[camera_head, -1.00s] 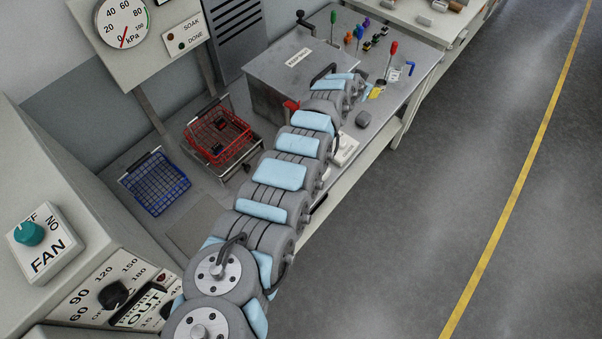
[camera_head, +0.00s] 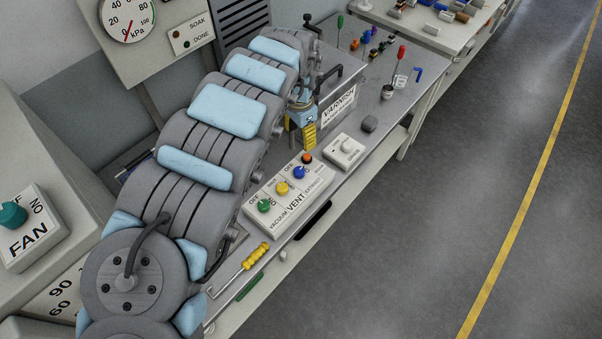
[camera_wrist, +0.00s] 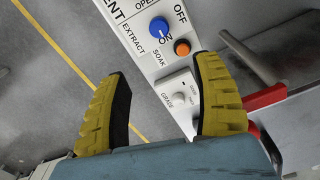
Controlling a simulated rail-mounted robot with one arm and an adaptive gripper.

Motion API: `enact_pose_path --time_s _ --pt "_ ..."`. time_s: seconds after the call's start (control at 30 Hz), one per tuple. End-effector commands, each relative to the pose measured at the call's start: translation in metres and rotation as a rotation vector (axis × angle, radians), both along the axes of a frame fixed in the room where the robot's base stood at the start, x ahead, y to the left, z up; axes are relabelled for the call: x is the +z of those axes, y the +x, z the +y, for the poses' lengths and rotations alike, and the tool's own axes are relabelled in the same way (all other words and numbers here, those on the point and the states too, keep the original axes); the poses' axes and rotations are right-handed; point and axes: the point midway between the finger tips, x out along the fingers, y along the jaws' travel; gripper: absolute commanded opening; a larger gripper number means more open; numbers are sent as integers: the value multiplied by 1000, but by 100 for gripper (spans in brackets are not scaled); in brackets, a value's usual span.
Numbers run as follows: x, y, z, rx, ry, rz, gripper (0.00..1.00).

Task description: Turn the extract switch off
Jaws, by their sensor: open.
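The extract switch is a blue rotary knob (camera_head: 299,172) on a white panel, between yellow and orange knobs. It also shows in the wrist view as a blue knob (camera_wrist: 159,28) beside the word EXTRACT, with its white mark toward ON. My gripper (camera_wrist: 162,108) is open and empty, with its yellow ribbed fingers apart. In the wrist view the knob lies beyond the fingertips, near the top edge. In the head view my gripper (camera_head: 301,132) points down just behind the panel, apart from the knob.
The white vent panel (camera_head: 268,210) also carries a green knob (camera_head: 264,205), a yellow knob (camera_head: 282,187) and an orange knob (camera_head: 306,158). A white GRADE box (camera_head: 345,151) stands close by. A yellow-handled hook tool (camera_head: 256,256) lies in front.

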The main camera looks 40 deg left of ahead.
Motion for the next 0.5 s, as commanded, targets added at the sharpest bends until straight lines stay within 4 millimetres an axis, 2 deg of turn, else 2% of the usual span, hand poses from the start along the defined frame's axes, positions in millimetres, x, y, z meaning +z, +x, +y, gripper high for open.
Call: enact_pose_path --time_s 0.1,0.27,0.5 --pt "-1 -7 1 0 -1 18 66" --pt "-12 -6 1 0 -2 17 66" --pt "-41 -5 0 -1 -3 13 66"
